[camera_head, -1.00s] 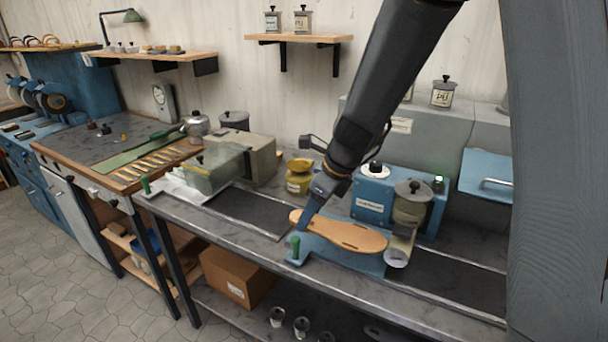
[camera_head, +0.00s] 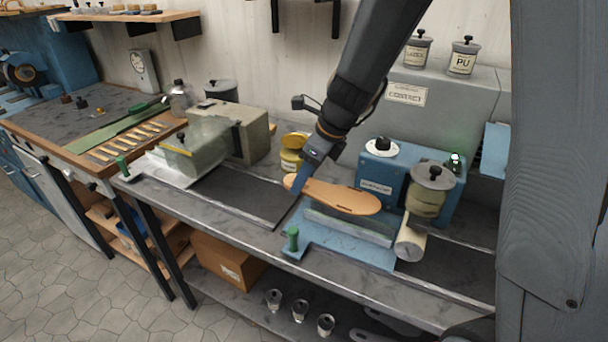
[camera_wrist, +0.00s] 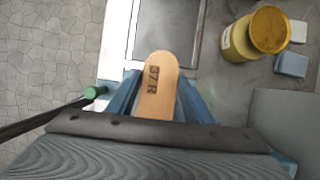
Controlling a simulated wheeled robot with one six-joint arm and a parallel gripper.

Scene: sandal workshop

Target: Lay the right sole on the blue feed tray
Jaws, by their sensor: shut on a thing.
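The right sole (camera_head: 342,197) is a tan, foot-shaped piece. My gripper (camera_head: 296,190) is shut on its left end and holds it level. In the wrist view the sole (camera_wrist: 159,84) sticks out between the two blue fingers and bears the mark "37 R". The blue feed tray (camera_head: 345,245) lies on the bench below the sole, with a grey raised strip along its back. The sole appears above and behind the tray's front area, apart from it; the exact height is hard to tell.
A green knob (camera_head: 292,238) rises at the tray's left corner. A yellow pot (camera_head: 291,150) stands behind my gripper. A dark belt (camera_head: 235,198) lies to the left.

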